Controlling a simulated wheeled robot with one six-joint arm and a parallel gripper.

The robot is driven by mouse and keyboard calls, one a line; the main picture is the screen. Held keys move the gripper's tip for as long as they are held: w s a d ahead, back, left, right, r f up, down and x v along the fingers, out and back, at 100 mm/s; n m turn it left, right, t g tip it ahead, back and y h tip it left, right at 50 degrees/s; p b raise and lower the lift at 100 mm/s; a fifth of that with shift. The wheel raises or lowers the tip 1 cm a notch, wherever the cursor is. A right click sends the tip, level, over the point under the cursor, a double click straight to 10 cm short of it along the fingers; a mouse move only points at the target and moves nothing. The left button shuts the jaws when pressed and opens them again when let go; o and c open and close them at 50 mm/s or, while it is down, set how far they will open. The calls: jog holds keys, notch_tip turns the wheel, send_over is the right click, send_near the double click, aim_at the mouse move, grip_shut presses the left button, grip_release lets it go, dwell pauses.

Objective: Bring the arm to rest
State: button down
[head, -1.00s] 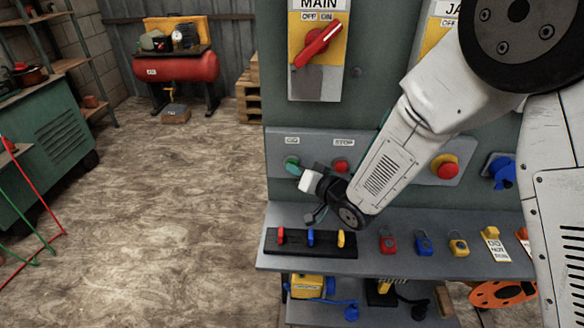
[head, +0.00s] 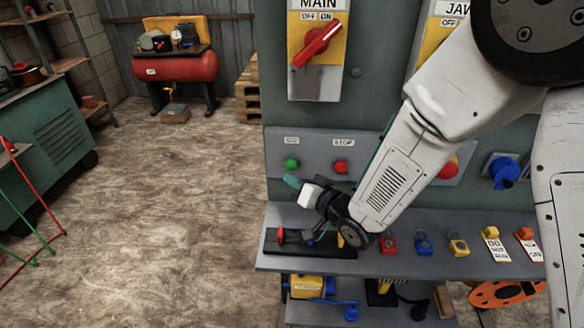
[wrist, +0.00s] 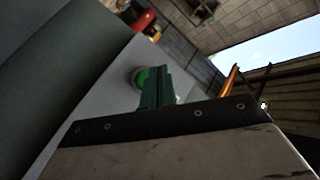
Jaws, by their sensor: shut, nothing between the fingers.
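My arm reaches in from the upper right of the head view, across the panel front. My gripper (head: 291,181) is a small teal tip at its end, pointing left above the shelf. Its fingers are shut and empty. In the wrist view the green fingers (wrist: 157,88) are together, with the green button (wrist: 140,77) behind them. In the head view the green button (head: 291,164) is in plain sight just above the gripper, with a small gap between them. The red stop button (head: 341,167) is to its right.
Below the wrist is a grey shelf (head: 400,262) with a black key rack (head: 290,250), padlocks (head: 423,243) and tags (head: 495,245). The rack is partly hidden. The MAIN switch (head: 317,45) is above. Open floor (head: 170,210) lies to the left.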

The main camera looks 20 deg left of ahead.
jog(key=shift+s+d, duration=0.15)
jog(key=shift+s, duration=0.75)
jog(key=d+f+h, duration=0.1)
jog(key=f+h, duration=0.1)
jog(key=d+f+g+h, duration=0.1)
jog(key=d+f+h, duration=0.1)
jog(key=f, duration=0.1)
jog(key=s+d+f+n+g+h, duration=0.1)
jog(key=d+f, duration=0.1)
jog(key=f, duration=0.1)
jog(key=shift+d+f+h, duration=0.1)
jog(key=shift+d+h, duration=0.1)
jog(key=shift+h, duration=0.2)
jog(key=s+d+r+g+h, duration=0.2)
jog(key=s+d+r+h, duration=0.15)
jog(key=d, duration=0.55)
jog(key=s+d+r+m+g+h, duration=0.1)
jog(key=s+d+r+h, duration=0.15)
jog(key=d+r, duration=0.45)
jog(key=s+d+r+g+h, duration=0.2)
jog(key=s+d+h, duration=0.15)
jog(key=d, duration=0.75)
jog(key=s+d+r+m+y, duration=0.1)
jog(key=s+d+r+m, duration=0.3)
jog(key=s+d+r, duration=0.6)
jog(key=s+r, duration=0.2)
jog(key=s, duration=0.1)
jog(key=shift+s+d+r, duration=0.15)
jog(key=shift+d+r, duration=0.2)
jog(key=shift+d, duration=0.05)
